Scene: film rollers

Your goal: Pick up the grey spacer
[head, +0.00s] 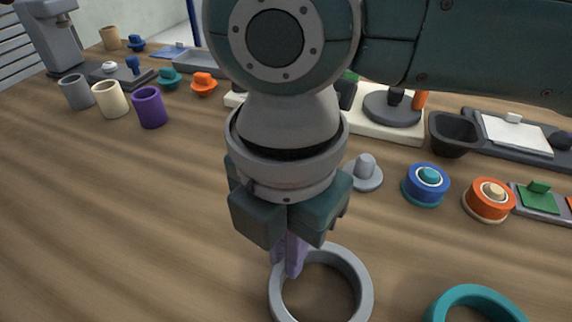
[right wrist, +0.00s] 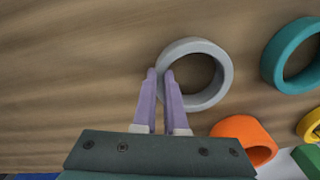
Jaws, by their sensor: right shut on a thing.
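The grey spacer (head: 365,288) is a wide ring at the bottom middle of the head view. It also shows in the right wrist view (right wrist: 225,78), with bare wood through its hole. My right gripper (head: 287,262) points down at the ring's left side. Its purple fingers (right wrist: 160,74) straddle the ring's wall, one outside and one inside, and are shut on it. The ring looks level and at or close to the table; I cannot tell if there is a gap under it. My left gripper is not in view.
A teal ring (head: 478,292) lies right of the spacer. A grey knobbed piece (head: 364,174), a blue roller (head: 426,184) and an orange roller (head: 489,199) stand behind. Cups, including a purple one (head: 149,107), stand at the left. The table's left front is clear.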

